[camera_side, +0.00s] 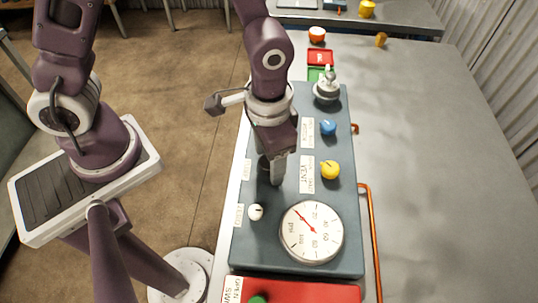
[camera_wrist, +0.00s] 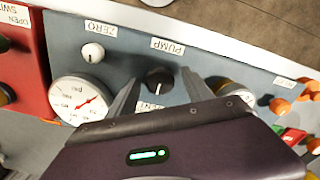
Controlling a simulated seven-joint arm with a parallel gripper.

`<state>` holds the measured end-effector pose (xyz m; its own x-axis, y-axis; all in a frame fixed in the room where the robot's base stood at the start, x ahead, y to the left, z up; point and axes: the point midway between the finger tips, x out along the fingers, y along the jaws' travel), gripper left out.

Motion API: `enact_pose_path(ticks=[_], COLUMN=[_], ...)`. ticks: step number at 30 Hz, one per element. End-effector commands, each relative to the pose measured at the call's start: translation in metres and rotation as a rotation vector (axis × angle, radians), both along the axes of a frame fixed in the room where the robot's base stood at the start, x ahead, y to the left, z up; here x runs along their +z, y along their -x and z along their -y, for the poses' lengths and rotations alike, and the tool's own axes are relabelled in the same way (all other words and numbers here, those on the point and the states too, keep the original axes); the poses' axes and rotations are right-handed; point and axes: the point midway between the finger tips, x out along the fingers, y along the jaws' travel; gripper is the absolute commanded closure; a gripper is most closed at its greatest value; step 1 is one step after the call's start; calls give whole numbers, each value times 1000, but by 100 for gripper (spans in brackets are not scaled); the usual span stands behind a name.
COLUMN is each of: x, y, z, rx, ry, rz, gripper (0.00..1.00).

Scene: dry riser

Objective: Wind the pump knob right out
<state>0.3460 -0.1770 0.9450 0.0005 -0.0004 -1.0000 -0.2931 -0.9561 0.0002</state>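The black pump knob (camera_wrist: 158,78) shows in the wrist view just below its PUMP label (camera_wrist: 167,46), on the blue-grey panel (camera_wrist: 120,62). My gripper (camera_wrist: 161,76) is open, with one finger on each side of the knob. A gap shows between the knob and each finger, so no grip is visible. In the side view my gripper (camera_side: 271,180) points down over the panel's left part, beside the PUMP label (camera_side: 247,170), and mostly hides the knob. The round pressure gauge (camera_side: 311,231) has a red needle pointing to the upper left.
A white ZERO knob (camera_side: 255,212) stands near my gripper. A yellow vent knob (camera_side: 330,170) and a blue knob (camera_side: 328,128) stand to its right. A silver fitting (camera_side: 327,85) is at the panel's far end. The bench (camera_side: 430,170) at right is mostly clear.

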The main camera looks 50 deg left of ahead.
Motion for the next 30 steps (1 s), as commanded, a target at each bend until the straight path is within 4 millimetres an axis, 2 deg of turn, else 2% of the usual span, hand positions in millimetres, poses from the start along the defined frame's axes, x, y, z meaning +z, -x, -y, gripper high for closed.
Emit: enact_pose_path(ticks=[8, 11, 15, 19, 30], x=[1, 14, 44, 64, 73], y=[0, -1, -1, -1, 0], z=[0, 1, 1, 1, -1], rx=[-1, -2, -1, -1, 2], ry=[0, 2, 4, 2, 2], rz=[0, 4, 6, 4, 4], gripper=[41, 41, 41, 41, 41])
